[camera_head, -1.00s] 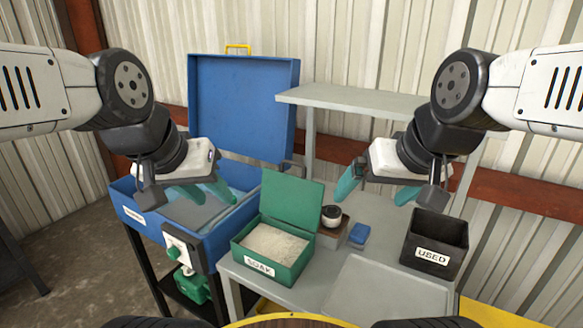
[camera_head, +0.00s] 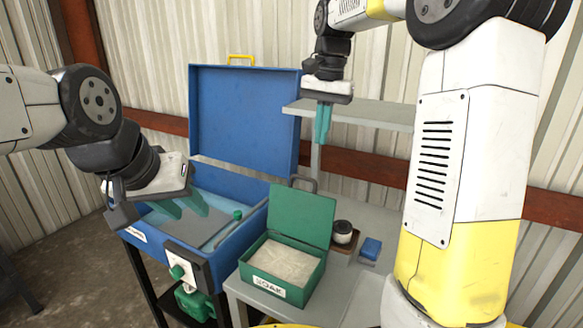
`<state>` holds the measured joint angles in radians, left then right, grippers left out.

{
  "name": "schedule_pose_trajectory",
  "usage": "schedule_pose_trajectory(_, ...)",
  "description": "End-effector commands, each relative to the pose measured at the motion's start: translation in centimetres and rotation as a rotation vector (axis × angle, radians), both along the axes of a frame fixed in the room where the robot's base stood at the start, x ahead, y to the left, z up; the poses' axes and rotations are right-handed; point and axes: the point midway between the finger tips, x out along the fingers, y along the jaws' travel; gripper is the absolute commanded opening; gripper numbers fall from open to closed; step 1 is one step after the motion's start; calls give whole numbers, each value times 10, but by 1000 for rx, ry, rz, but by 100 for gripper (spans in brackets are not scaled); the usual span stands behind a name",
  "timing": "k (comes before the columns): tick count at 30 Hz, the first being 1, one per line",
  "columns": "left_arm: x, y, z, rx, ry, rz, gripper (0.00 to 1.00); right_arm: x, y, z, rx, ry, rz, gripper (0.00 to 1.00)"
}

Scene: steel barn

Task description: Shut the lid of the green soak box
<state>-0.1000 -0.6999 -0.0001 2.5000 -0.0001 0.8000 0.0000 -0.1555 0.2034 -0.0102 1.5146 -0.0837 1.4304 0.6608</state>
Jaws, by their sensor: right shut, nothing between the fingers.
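The green soak box (camera_head: 318,271) stands on the grey bench, its front label reading SOAK. Its lid (camera_head: 301,215) stands open, raised at the back edge and leaning slightly back. Pale material fills the box. My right gripper (camera_head: 323,125) is shut and empty, fingers pointing down, high above and behind the raised lid in the picture, in front of the grey shelf. My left gripper (camera_head: 183,206) is over the blue parts washer at the left, its teal fingers apart, with nothing visible between them.
A grey shelf (camera_head: 375,115) rises behind the bench. A dark round container (camera_head: 342,232) and a blue block (camera_head: 371,248) sit right of the box. My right arm covers the right side.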

Motion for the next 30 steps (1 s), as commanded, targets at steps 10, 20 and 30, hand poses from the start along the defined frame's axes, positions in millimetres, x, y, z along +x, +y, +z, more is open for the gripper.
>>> schedule_pose_trajectory(10, 0, 0, 0, 0, 0, 0, 36, 30, 7, -19, -33, 86, -89, 0)
schedule_pose_trajectory(20, 0, 0, 0, 0, 0, 0, 36, 25, 10, -74, -32, 87, -87, 0)
schedule_pose_trajectory(30, 0, 0, 0, 0, 0, 0, 36, 23, 12, -110, -31, 82, -86, 0)
